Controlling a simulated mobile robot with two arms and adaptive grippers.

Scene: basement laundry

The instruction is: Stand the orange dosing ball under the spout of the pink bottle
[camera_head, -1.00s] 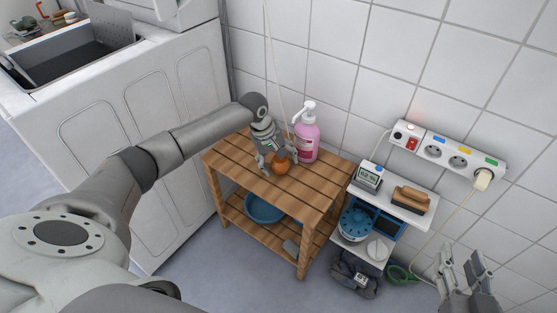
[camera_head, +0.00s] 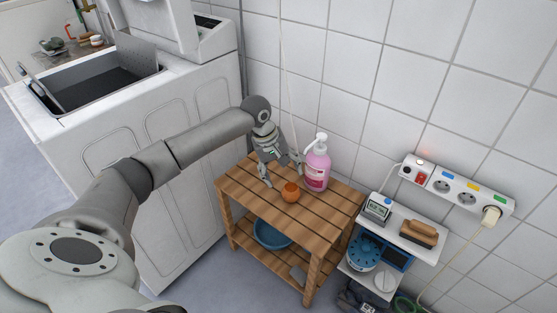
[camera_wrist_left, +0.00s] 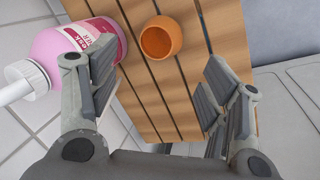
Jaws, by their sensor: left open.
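The orange dosing ball (camera_head: 291,192) stands on the slatted wooden table, its round opening facing up. In the left wrist view the ball (camera_wrist_left: 161,40) is beyond and between my fingertips, clear of both. The pink bottle (camera_head: 317,172) stands upright behind and right of the ball, apart from it. Its white pump spout (camera_head: 310,149) points left in the head view. My left gripper (camera_head: 283,178) is open and empty, just above and behind the ball. My right gripper is out of view.
The wooden table (camera_head: 243,184) has bare slats left and front. A blue basin (camera_head: 270,234) sits on its lower shelf. A white shelf unit (camera_head: 398,224) with a small clock (camera_head: 377,207) and a brush (camera_head: 419,233) stands right. A power strip (camera_head: 456,187) is on the tiled wall.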

